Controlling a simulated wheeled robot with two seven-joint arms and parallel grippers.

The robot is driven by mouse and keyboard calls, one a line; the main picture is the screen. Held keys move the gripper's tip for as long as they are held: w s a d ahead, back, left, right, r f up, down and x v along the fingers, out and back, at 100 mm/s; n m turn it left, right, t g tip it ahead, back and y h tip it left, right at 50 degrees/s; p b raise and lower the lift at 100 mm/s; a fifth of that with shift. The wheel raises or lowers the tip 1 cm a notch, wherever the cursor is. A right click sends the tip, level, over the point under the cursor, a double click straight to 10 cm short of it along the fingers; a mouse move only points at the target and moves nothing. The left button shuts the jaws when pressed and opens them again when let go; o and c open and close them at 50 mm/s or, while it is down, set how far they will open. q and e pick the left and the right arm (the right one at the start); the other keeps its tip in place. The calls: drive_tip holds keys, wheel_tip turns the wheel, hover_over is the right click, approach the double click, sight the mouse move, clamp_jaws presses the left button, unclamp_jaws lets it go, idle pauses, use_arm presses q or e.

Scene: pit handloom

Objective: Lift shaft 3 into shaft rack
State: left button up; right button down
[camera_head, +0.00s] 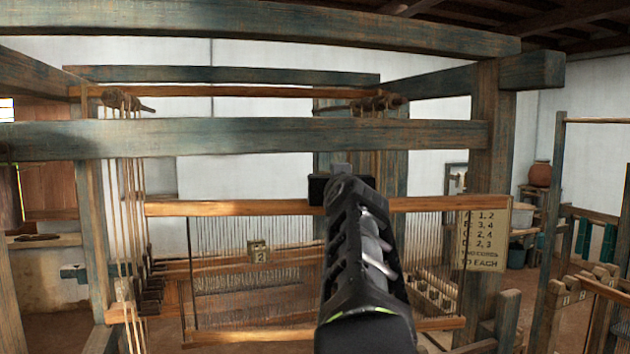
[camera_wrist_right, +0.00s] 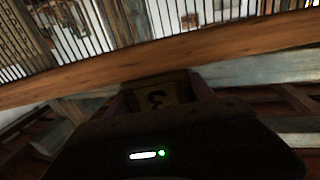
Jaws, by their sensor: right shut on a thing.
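Shaft 3 is a long wooden bar (camera_head: 230,208) with heddle wires hanging below it, level across the loom in the head view. My right gripper (camera_head: 338,185) is shut on its top bar, right of the middle. In the right wrist view, a tag marked 3 (camera_wrist_right: 162,97) shows between the jaws of my right gripper (camera_wrist_right: 160,95), just below the bar (camera_wrist_right: 210,50). The forearm hides part of the shaft and wires. A notched wooden stand with number tags (camera_head: 572,297) at right may be the shaft rack. My left gripper is not in view.
A lower bar carries a small number tag (camera_head: 258,252). Thick loom beams (camera_head: 240,138) cross in front and above, with a post (camera_head: 490,150) at right. Cords (camera_head: 125,220) hang at left. A lettered card (camera_head: 483,235) hangs near the shaft's right end.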

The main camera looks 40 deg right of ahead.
drive_tip(key=s+d+f+m+g+h, duration=0.2)
drive_tip(key=d+f, duration=0.6)
drive_tip(key=f, duration=0.1)
drive_tip(key=w+a+f+n+t+b, duration=0.1)
drive_tip(key=w+a+f, duration=0.1)
drive_tip(key=f, duration=0.6)
drive_tip(key=w+a+f+b, duration=0.1)
drive_tip(key=a+f, duration=0.1)
drive_tip(key=f, duration=0.7)
drive_tip(key=w+a+f+n+t+y+b, duration=0.1)
drive_tip(key=a+f+y, duration=0.5)
drive_tip(key=a+f, duration=0.8)
drive_tip(key=w+a+f+n+t+y+b, duration=0.1)
drive_tip(key=a+f+n+y, duration=0.4)
drive_tip(key=a+f, duration=1)
drive_tip(key=w+a+n+t, duration=0.1)
drive_tip(key=a+t, duration=0.1)
drive_tip(key=a, duration=0.3)
drive_tip(key=shift+a+n+y, duration=0.3)
drive_tip(key=shift+y, duration=0.1)
drive_tip(key=shift+w, duration=0.1)
